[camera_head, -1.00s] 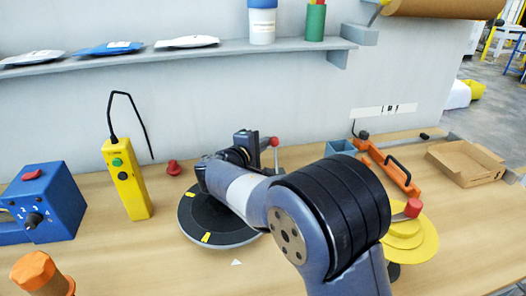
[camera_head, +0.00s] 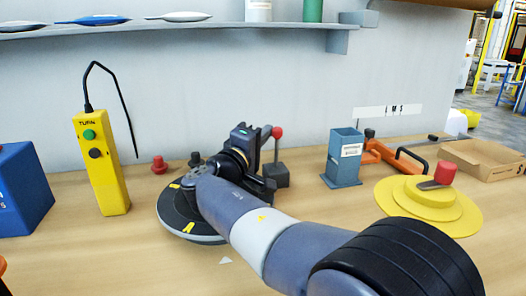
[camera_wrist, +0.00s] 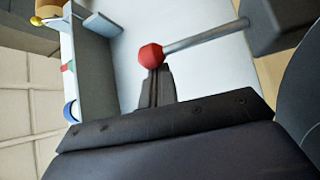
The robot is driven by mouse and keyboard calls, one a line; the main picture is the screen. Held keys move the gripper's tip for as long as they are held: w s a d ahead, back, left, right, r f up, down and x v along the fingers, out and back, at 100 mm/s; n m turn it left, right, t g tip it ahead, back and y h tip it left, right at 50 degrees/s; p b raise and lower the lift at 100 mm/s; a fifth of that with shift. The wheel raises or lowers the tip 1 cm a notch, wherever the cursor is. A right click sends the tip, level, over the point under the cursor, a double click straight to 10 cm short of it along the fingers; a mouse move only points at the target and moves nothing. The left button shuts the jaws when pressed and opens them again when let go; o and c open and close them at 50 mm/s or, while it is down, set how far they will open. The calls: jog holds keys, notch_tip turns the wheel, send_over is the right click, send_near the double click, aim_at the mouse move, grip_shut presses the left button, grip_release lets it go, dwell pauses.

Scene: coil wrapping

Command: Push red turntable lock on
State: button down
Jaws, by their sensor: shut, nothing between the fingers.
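The red turntable lock is a lever with a red ball knob (camera_head: 277,132) on a thin rod rising from a dark block (camera_head: 277,176), behind and right of the turntable. In the head view the lever stands about upright. The black round turntable (camera_head: 178,212) with yellow marks is partly hidden by my arm. My gripper (camera_wrist: 156,78) is shut and empty. In the wrist view its fingers end at the red knob (camera_wrist: 151,55), which overlaps their tips; I cannot tell whether they touch. In the head view the fingers are hard to make out beside the lever.
A yellow pendant (camera_head: 103,165) stands left, with a small red knob (camera_head: 159,165) on the table. Right are a blue-grey holder (camera_head: 343,160), yellow discs (camera_head: 455,214), an orange tool (camera_head: 378,153) and a cardboard tray (camera_head: 480,163). A shelf (camera_head: 180,36) runs above.

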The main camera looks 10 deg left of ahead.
jog(key=shift+s+d+f+b, duration=0.2)
jog(key=shift+s+b, duration=0.35)
jog(key=shift+b, duration=0.45)
jog(key=shift+s+d+f+b, duration=0.1)
jog(key=shift+s+d+b, duration=0.3)
jog(key=shift+b, duration=0.55)
jog(key=shift+s, duration=0.2)
jog(key=shift+r, duration=0.1)
notch_tip(320, 180, up, 10)
jog(key=p, duration=0.3)
jog(key=shift+p, duration=0.4)
